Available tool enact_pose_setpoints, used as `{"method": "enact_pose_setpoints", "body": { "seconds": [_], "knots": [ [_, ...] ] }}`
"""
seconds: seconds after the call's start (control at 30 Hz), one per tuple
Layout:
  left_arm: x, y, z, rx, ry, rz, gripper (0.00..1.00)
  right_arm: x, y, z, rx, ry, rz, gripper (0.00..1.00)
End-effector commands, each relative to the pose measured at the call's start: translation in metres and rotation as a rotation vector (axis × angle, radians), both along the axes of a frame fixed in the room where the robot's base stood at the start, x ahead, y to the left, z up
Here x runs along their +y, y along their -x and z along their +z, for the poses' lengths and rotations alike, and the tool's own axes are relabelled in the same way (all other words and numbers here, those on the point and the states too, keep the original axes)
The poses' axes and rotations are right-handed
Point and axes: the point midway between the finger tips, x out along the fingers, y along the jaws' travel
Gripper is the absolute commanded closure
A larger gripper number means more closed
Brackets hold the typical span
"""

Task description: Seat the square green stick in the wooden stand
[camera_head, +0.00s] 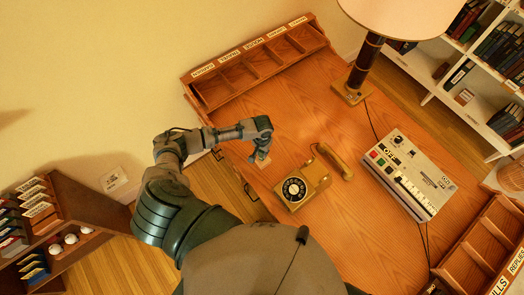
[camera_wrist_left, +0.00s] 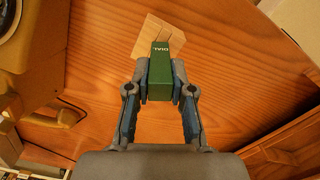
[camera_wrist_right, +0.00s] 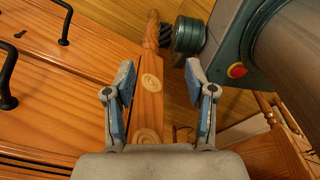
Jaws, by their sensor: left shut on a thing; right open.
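The square green stick (camera_wrist_left: 161,72) shows in the left wrist view, a short block with a white label on its end. My left gripper (camera_wrist_left: 160,80) is shut on its two sides. The pale wooden stand (camera_wrist_left: 150,36) lies on the desk behind the stick and is partly covered by it. I cannot tell whether the stick touches the stand. My right gripper (camera_wrist_right: 160,82) is open and empty beside the desk's drawer fronts.
A yellow rotary telephone (camera_head: 302,188) stands right of my left gripper. Farther right is a grey machine with buttons (camera_head: 410,172). A labelled wooden rack (camera_head: 255,66) lines the back edge, and a lamp (camera_head: 352,92) stands at the back right.

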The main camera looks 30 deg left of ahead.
Motion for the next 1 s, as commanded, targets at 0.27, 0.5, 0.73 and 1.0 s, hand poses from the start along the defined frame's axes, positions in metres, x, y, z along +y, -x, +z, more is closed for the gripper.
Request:
{"method": "enact_pose_setpoints", "body": {
  "seconds": [0.27, 0.5, 0.73, 1.0],
  "knots": [
    [0.000, 0.000, 0.000, -0.001, 0.000, 0.000, 0.73, 0.004, 0.000, 0.000, 0.000, -0.004, 0.001, 0.45],
    [0.000, 0.000, 0.000, 0.000, 0.001, 0.000, 0.49, -0.002, 0.000, 0.000, 0.000, 0.002, 0.003, 0.45],
    [0.000, -0.001, 0.004, -0.001, 0.002, -0.001, 0.49, -0.006, 0.000, 0.000, -0.001, 0.006, 0.003, 0.45],
    [0.000, -0.002, 0.056, -0.004, 0.002, -0.002, 0.49, -0.004, 0.000, 0.000, -0.001, 0.004, 0.003, 0.45]
  ]
}}
